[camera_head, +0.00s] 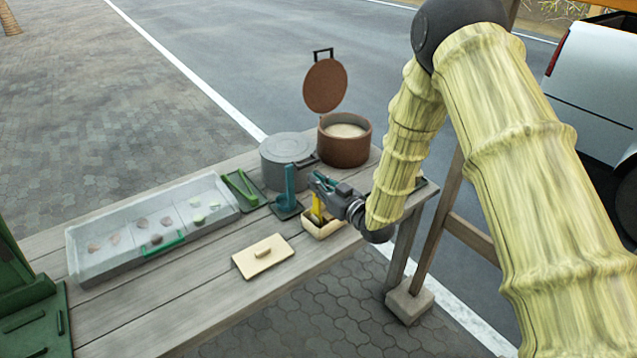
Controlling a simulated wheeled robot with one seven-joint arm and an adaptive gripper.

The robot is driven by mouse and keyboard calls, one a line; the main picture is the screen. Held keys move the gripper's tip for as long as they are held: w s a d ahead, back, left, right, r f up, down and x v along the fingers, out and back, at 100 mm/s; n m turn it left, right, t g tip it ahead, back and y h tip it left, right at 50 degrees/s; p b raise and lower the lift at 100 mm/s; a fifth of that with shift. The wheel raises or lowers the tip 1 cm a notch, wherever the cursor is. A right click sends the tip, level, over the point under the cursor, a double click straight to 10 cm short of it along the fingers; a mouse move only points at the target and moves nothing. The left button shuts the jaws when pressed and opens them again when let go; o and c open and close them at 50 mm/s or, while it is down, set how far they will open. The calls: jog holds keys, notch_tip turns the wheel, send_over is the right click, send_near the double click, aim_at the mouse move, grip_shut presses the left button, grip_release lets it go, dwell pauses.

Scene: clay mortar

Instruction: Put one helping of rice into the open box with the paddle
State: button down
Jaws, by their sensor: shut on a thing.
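The open box (331,231) is small and cream, near the right end of the wooden table. My gripper (320,186) is above it, shut on a yellow tool that looks like the paddle (317,208). The paddle points down, its lower end at or inside the box; whether it touches the bottom is hidden. I cannot tell whether rice is on it or in the box. The rice (345,130) is pale and lies in a round brown pot (345,151) behind my gripper. That pot's lid (325,86) stands raised.
A grey lidded pot (287,150) stands left of the rice pot. A teal upright tool (289,184) stands on a small dark base, and green tongs (240,188) lie left of it. A cream lid (263,256) lies in front. A long clear-topped tray (100,258) holds several food pieces.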

jog(key=shift+f+b, duration=0.5)
jog(key=shift+f, duration=0.1)
dwell(1.5)
jog(key=shift+r+p, duration=2.3)
jog(key=shift+r, duration=2.85)
